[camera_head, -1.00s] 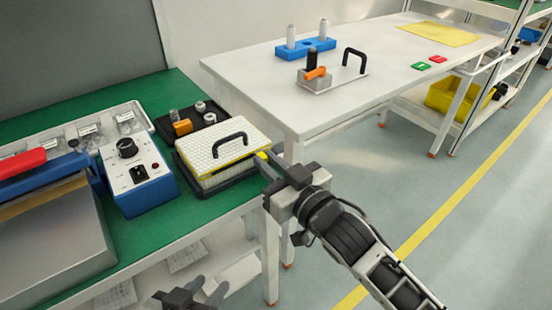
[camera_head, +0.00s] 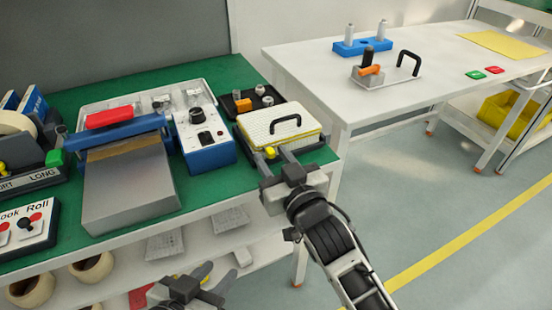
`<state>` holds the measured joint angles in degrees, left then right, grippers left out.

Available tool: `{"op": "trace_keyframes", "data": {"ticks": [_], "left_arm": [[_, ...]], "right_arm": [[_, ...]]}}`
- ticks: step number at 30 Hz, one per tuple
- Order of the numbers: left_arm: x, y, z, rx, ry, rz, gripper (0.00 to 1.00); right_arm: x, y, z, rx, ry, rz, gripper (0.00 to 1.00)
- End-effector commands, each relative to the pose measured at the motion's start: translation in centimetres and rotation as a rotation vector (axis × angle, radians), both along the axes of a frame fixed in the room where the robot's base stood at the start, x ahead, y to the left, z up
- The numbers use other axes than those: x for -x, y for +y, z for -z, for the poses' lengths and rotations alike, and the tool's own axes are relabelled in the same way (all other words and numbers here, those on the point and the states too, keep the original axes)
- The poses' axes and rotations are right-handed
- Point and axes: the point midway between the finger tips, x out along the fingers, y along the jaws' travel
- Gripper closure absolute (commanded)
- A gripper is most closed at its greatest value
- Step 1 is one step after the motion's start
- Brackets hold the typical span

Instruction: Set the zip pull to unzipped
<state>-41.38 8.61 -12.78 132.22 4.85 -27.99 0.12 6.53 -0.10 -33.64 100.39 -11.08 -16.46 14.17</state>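A case (camera_head: 282,124) with a white patterned top, a black handle and a yellow edge sits in a black tray on the green bench. A small yellow tab (camera_head: 270,152), apparently the zip pull, shows at its front left corner. My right gripper (camera_head: 274,157) is at the case's front edge with its fingers apart. The tab is close to its left fingertip; I cannot tell whether they touch. My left gripper (camera_head: 212,276) is low at the bottom of the picture, in front of the lower shelf, open and empty. The zip's track is too small to make out.
A blue and white control box (camera_head: 203,138) stands left of the case. Further left are a grey machine (camera_head: 127,188) with a blue bar and a tape dispenser (camera_head: 20,150). A black tray (camera_head: 250,103) of small parts lies behind. A white table (camera_head: 435,90) stands right.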

Motion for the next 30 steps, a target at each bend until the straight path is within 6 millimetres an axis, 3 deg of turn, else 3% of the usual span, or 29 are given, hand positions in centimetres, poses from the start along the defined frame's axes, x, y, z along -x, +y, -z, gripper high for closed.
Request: {"op": "trace_keyframes", "data": {"ticks": [11,24,30], "left_arm": [[0.0,-0.1,-0.2,0.0,0.001,0.003,0.64],[0.3,-0.1,-0.5,0.001,0.015,0.002,0.64],[0.3,0.0,-0.5,0.0,0.018,0.0,0.64]], "right_arm": [[0.9,-0.6,-0.1,-0.001,0.001,0.002,0.64],[9.5,-5.6,0.0,0.001,0.003,0.0,0.64],[12.5,-7.3,0.0,0.001,0.003,0.0,0.64]]}}
